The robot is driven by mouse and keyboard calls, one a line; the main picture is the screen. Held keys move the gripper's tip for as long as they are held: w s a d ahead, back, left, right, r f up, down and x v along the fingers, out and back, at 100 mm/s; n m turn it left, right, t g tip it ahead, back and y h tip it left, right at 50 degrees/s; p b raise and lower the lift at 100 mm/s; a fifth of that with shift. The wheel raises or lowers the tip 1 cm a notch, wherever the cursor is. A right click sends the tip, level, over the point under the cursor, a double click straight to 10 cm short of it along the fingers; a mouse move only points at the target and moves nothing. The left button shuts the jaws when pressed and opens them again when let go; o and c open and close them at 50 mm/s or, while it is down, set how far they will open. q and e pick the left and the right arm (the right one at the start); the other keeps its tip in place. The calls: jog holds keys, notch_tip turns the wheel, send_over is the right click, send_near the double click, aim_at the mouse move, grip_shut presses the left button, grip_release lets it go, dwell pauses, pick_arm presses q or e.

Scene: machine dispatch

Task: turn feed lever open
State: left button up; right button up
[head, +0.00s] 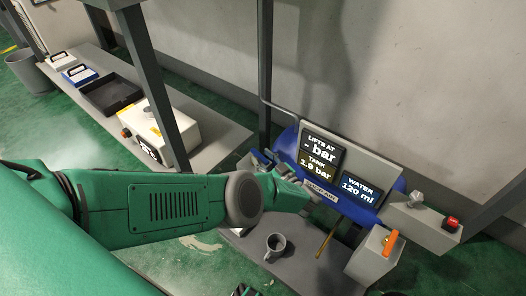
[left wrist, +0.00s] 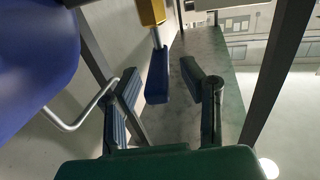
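A blue lever handle (left wrist: 157,76) hangs on a thin stem from a yellow block (left wrist: 152,12) in the left wrist view; it looks like the feed lever. My left gripper (left wrist: 165,88) is open, with one finger on each side of the handle. Gaps show on both sides, so it does not look clamped. In the head view my left gripper (head: 284,186) is at the left side of the blue machine (head: 398,186), where it largely hides the lever. A small dark and green part at the bottom edge may be my right gripper (head: 245,291); its fingers cannot be made out.
Displays read LIFTS AT ~ bar, TANK 1.9 bar (head: 318,167) and WATER 120 ml (head: 360,190). A grey mug (head: 275,248) stands below. An orange handle (head: 391,242) and a red button (head: 451,222) are at the right. A bent grey pipe (left wrist: 80,122) runs beside my left finger.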

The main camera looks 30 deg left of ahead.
aim_at(263, 157)
pick_arm(q)
jog(key=shift+w+r, duration=0.15)
jog(key=shift+r, duration=0.45)
jog(key=shift+a+r, duration=0.1)
jog(key=shift+r, duration=0.55)
notch_tip(263, 157, up, 8)
jog(key=shift+f, duration=0.25)
jog(key=shift+c, duration=0.4)
